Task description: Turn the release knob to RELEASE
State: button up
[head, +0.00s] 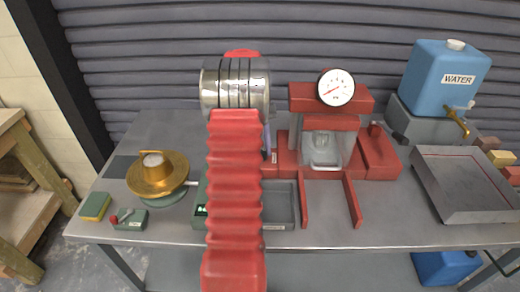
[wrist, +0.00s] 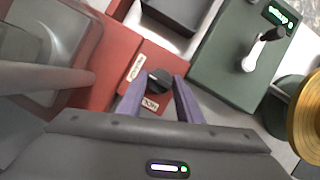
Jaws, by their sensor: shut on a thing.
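The release knob (wrist: 159,80) is small and black, on a red block (wrist: 133,48) in the wrist view. In the head view my red arm hides the knob and most of the gripper. The red press (head: 376,158) with its white round dial (head: 336,87) stands at mid-table.
A green box with a lever (wrist: 248,62) and a brass-topped turntable (head: 157,176) are beside the press. A grey tray (head: 279,223) lies in front of it. A sponge (head: 95,206) lies at left.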

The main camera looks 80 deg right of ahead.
jog(key=shift+s, duration=0.1)
jog(key=o, duration=1)
jog(key=shift+r, duration=0.1)
jog(key=v, duration=1.3)
jog(key=shift+d+r, duration=0.1)
jog(key=shift+r, duration=0.15)
